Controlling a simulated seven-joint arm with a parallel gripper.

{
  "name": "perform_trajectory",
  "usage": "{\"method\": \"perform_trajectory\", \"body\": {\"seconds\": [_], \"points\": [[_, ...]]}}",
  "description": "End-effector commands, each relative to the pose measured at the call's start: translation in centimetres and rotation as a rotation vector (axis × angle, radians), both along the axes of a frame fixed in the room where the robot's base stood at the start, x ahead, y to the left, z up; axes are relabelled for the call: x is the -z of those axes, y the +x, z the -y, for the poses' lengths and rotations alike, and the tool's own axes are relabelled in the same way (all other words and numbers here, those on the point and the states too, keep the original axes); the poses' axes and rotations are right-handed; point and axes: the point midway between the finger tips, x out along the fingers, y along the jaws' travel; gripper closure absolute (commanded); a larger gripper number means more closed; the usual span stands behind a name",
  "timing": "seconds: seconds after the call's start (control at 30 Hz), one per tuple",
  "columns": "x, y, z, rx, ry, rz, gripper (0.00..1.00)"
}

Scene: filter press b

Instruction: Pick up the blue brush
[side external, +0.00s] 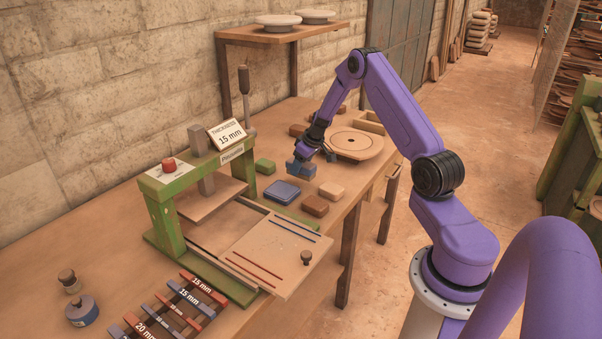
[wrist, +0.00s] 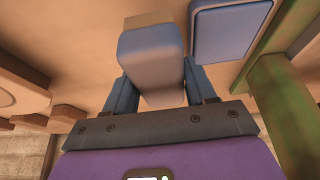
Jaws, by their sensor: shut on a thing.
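The blue brush (wrist: 150,48), a rounded block with a blue-grey face and a tan end strip, sits between the fingers of my gripper (wrist: 158,78) in the wrist view. My gripper is shut on it. In the side view my gripper (side external: 304,160) points down over the bench with the blue brush (side external: 301,170) at its tips. The fingers partly cover the brush there. I cannot tell whether it touches the bench or hangs just above it.
A blue rounded pad (side external: 282,191) lies in front, near the green press (side external: 164,212). A green block (side external: 265,166) is to the left. Brown blocks (side external: 315,205) lie in front, right of the pad. A round disc (side external: 355,143) sits behind right.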

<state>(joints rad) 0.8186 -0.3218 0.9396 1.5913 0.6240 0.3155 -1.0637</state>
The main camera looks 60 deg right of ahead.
Motion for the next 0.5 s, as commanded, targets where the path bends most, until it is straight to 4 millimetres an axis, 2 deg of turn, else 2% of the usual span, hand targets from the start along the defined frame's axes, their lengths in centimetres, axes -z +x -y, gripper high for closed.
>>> {"method": "perform_trajectory", "body": {"seconds": [0.33,0.5], "points": [[-6.0,-4.4,-2.5,0.000,0.000,0.002,0.83],[-7.4,-7.5,-4.1,0.001,0.001,0.000,0.83]]}}
